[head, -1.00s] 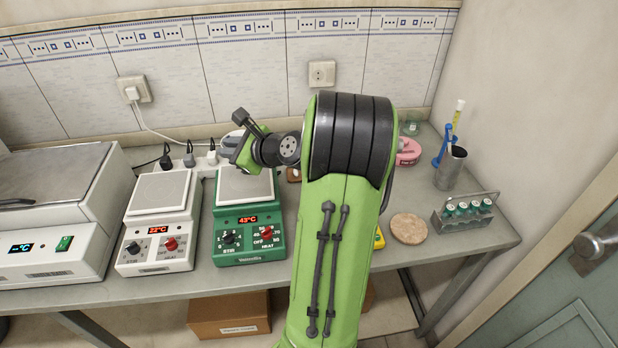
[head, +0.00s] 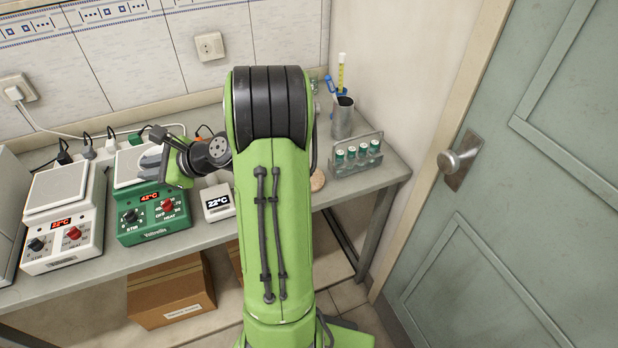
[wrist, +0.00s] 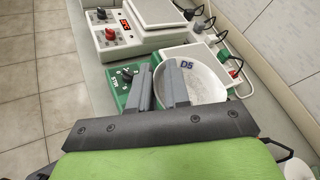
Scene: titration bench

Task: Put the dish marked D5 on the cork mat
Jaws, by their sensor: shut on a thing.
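The dish marked D5 (wrist: 202,78) is white and round, with dark letters on its inner wall. My gripper (wrist: 160,78) is shut on its rim in the wrist view, over the green hotplate (wrist: 121,78). In the head view my gripper (head: 160,160) is above the green hotplate (head: 150,222), and a grey-white part of the dish (head: 150,160) shows beside it. I cannot tell from these views whether the dish touches the plate. The cork mat (head: 318,180) is at the right of the bench, mostly hidden behind my arm.
A white hotplate (head: 62,215) stands left of the green one. A small display box reading 22°C (head: 218,202) is to its right. A vial rack (head: 356,155) and a metal beaker (head: 342,118) stand near the right bench end. Cords run along the back.

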